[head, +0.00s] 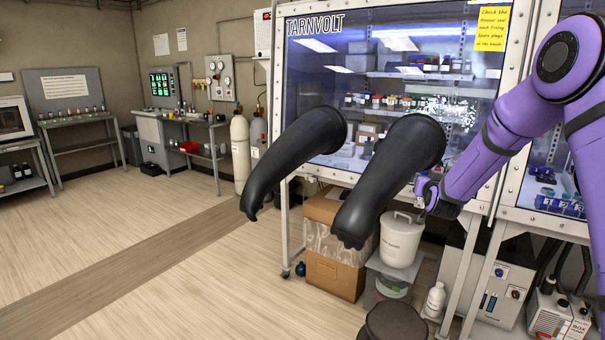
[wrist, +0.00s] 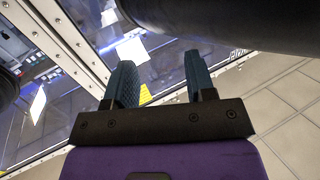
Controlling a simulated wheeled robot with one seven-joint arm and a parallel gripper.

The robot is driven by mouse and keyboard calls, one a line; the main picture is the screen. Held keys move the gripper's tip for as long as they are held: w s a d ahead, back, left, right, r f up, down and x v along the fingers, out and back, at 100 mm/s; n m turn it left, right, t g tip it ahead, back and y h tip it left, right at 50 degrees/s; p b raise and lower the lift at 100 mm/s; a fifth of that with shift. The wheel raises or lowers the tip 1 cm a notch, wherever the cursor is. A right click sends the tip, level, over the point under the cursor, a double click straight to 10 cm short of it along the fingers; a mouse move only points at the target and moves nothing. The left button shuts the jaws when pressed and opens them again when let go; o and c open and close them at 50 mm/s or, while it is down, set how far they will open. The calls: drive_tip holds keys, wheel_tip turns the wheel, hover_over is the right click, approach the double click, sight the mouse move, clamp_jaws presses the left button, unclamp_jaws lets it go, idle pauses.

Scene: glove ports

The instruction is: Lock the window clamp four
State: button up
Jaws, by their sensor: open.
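The glove box window (head: 330,75) stands in a white bolted frame (head: 519,85). I cannot make out any clamp marked four in either view. My gripper (head: 428,192) is at the lower right of this window in the head view, close to the right black glove (head: 395,175). In the wrist view my gripper (wrist: 158,75) has its two fingers apart with nothing between them. The window frame (wrist: 62,45) runs along the left there, beyond the fingers. A black glove (wrist: 235,22) crosses the top of the wrist view, close beyond the fingertips.
The left black glove (head: 290,160) also sticks out into the room. Below stand a cardboard box (head: 335,272), a white bucket (head: 400,242) and a dark stool (head: 393,322). A second window (head: 560,180) adjoins on the right. The floor (head: 170,270) at left is clear.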

drive_tip(key=s+a+r+n+g+y, duration=0.1)
drive_tip(key=s+a+r+g+y, duration=0.2)
drive_tip(key=s+r, duration=0.6)
drive_tip(key=s+a+r+n+g, duration=0.2)
drive_tip(key=s+a+r, duration=0.3)
drive_tip(key=s, duration=0.7)
drive_tip(key=s+g, duration=0.6)
drive_tip(key=s, duration=2.6)
drive_tip(key=shift+d, duration=0.15)
